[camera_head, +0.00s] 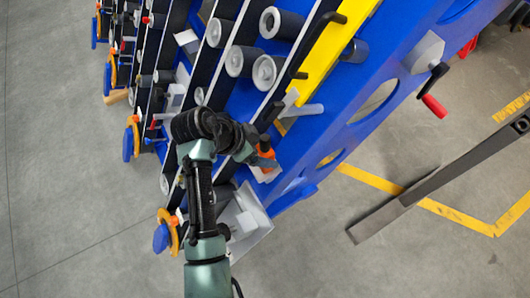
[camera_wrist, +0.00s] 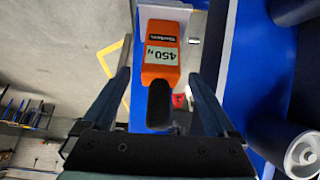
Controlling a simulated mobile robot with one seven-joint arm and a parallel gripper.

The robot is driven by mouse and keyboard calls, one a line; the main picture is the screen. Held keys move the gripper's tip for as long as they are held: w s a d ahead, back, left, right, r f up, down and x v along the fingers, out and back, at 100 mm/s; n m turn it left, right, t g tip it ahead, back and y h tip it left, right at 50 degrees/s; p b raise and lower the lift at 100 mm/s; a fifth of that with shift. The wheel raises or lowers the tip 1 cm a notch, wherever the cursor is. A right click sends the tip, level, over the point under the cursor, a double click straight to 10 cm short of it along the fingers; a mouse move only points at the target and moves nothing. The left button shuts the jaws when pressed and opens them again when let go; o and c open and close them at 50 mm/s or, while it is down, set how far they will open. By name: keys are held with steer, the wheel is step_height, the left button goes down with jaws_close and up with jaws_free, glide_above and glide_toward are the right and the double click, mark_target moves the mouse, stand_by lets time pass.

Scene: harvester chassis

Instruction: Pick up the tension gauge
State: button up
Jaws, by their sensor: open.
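The tension gauge (camera_wrist: 161,52) is an orange block with a white label reading 450 N and a black grip at its near end. In the wrist view it lies between and ahead of my gripper's two fingers (camera_wrist: 160,78), which are open with a gap on each side. In the head view my gripper (camera_head: 262,158) is at the gauge, whose orange body (camera_head: 268,173) shows just past it at the chassis' lower edge. My gripper hides part of the gauge there, and I cannot tell whether they touch.
The blue chassis (camera_head: 362,105) carries slanted dark rails and several grey rollers (camera_head: 268,72). A yellow bar (camera_head: 332,55) lies along it, and a crank with a red handle (camera_head: 434,106) sticks out at right. A grey beam (camera_head: 440,182) stands over the floor at right.

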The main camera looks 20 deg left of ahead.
jaws_close()
steer(key=shift+r, duration=0.1)
stand_by(0.5)
